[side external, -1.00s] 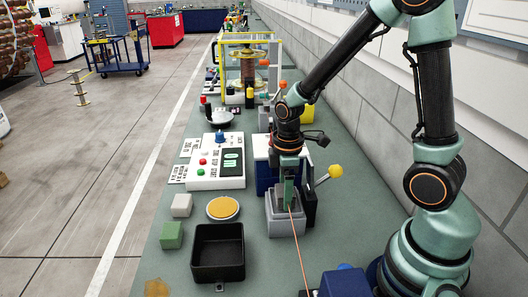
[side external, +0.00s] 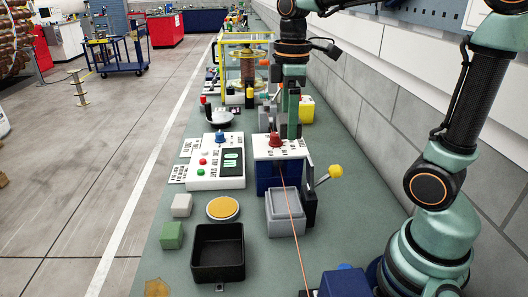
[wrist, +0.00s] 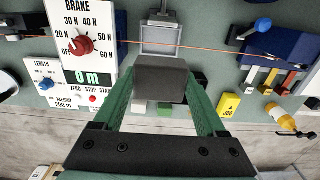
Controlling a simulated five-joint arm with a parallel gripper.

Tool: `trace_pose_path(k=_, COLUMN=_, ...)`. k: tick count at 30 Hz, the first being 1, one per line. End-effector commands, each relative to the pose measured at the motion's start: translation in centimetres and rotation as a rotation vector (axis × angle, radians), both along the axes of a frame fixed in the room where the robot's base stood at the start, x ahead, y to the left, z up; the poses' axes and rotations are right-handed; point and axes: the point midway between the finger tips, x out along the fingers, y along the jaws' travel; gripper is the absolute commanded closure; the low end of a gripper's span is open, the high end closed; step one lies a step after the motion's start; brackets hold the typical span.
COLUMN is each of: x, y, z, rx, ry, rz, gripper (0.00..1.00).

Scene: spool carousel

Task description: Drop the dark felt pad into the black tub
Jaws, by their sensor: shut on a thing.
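The dark felt pad (wrist: 160,80) shows in the wrist view as a dark grey block squeezed between the green fingers of my gripper (wrist: 160,92). In the side view my gripper (side external: 291,128) hangs above the bench, behind the brake box, pointing down. The pad is hard to make out there. The black tub (side external: 218,277) stands open and empty on the near part of the bench, well below and to the left of my gripper. The grey bin (side external: 285,228), to the right of the tub, looks empty.
The brake box with a red knob (side external: 276,140) stands between my gripper and the grey bin. An orange line (side external: 293,215) runs forward past the bin. A yellow-knobbed lever (side external: 335,171), a yellow disc (side external: 223,208) and a control box (side external: 215,175) are close by.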

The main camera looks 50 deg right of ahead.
Motion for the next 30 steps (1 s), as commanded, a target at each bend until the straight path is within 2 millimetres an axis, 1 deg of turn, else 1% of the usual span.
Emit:
trace_pose_path(k=3, x=0.0, y=0.0, z=0.4, rx=0.0, ry=0.0, rz=0.0, gripper=0.79)
trace_pose_path(k=12, x=0.0, y=0.0, z=0.3, rx=0.0, ry=0.0, rz=0.0, gripper=0.79)
trace_pose_path(k=14, x=0.1, y=0.1, z=0.2, rx=0.0, ry=0.001, rz=0.001, gripper=0.79)
trace_pose_path(k=17, x=0.6, y=0.9, z=-0.6, rx=0.001, ry=0.005, rz=0.004, gripper=0.79)
trace_pose_path(k=20, x=1.6, y=2.8, z=-2.2, rx=0.0, ry=0.007, rz=0.008, gripper=0.79)
trace_pose_path(k=23, x=2.8, y=5.6, z=-4.7, rx=-0.001, ry=0.011, rz=0.011, gripper=0.79)
trace_pose_path(k=25, x=3.4, y=7.8, z=-6.6, rx=-0.001, ry=0.01, rz=0.012, gripper=0.79)
trace_pose_path(k=30, x=4.0, y=12.7, z=-10.9, rx=-0.002, ry=0.008, rz=0.009, gripper=0.79)
